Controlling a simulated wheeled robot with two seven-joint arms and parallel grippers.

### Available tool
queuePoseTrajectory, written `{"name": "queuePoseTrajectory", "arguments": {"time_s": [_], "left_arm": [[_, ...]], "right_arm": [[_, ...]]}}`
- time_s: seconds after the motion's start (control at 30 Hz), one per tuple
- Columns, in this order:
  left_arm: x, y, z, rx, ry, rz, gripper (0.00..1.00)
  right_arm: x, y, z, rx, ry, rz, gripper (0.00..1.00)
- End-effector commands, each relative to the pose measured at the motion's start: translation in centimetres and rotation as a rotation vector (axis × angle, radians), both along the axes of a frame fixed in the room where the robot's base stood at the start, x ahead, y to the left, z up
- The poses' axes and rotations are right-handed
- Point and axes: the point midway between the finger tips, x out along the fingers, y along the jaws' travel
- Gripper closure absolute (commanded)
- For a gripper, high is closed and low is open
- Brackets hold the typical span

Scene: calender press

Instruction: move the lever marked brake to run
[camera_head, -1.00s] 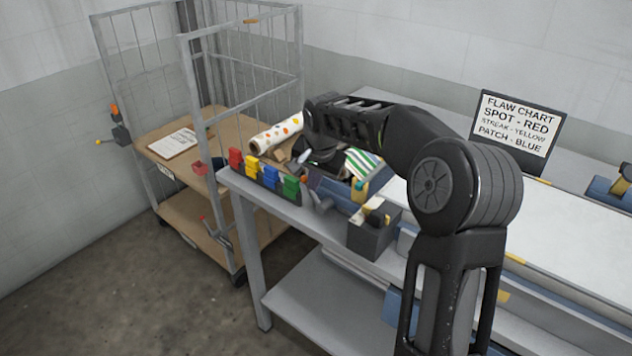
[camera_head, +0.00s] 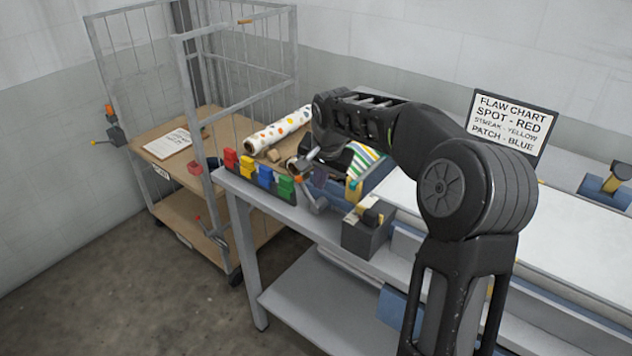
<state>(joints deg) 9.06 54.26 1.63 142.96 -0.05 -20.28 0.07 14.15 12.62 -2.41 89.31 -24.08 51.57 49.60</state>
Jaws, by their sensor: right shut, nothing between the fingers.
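No marking that reads brake or run can be made out, so I cannot tell which lever is the brake. A small grey lever-like part (camera_head: 314,202) with an orange end stands at the table's near edge. A dark box (camera_head: 366,236) with a yellow and black knob on top is to its right. A grey fitting with an orange top and a thin yellow-tipped arm (camera_head: 114,135) is on the cart's left post. My right gripper (camera_head: 303,166) is shut and empty, pointing down above the table near the grey lever; its fingertips are partly hard to make out. My left gripper is out of view.
Red, yellow, blue and green blocks (camera_head: 263,177) line the table's left edge. A spotted roll (camera_head: 279,132) and striped cloth (camera_head: 366,160) lie behind them. The wire-sided cart (camera_head: 187,240) stands left. A flaw chart (camera_head: 513,124) stands at the back. The floor at lower left is clear.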

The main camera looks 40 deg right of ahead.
Motion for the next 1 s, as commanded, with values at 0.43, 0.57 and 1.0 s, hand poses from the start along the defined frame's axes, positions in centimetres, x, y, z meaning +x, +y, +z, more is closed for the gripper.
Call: {"name": "queuePoseTrajectory", "arguments": {"time_s": [0.43,0.57,1.0], "left_arm": [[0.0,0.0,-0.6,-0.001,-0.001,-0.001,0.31],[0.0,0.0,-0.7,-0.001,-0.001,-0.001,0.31],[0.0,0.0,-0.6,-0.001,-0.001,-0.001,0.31]], "right_arm": [[-2.5,1.0,8.6,-0.001,-0.004,0.001,1.00],[-2.8,1.2,9.8,-0.001,-0.001,0.001,1.00],[-3.0,1.3,10.1,0.000,0.000,0.001,1.00]]}}
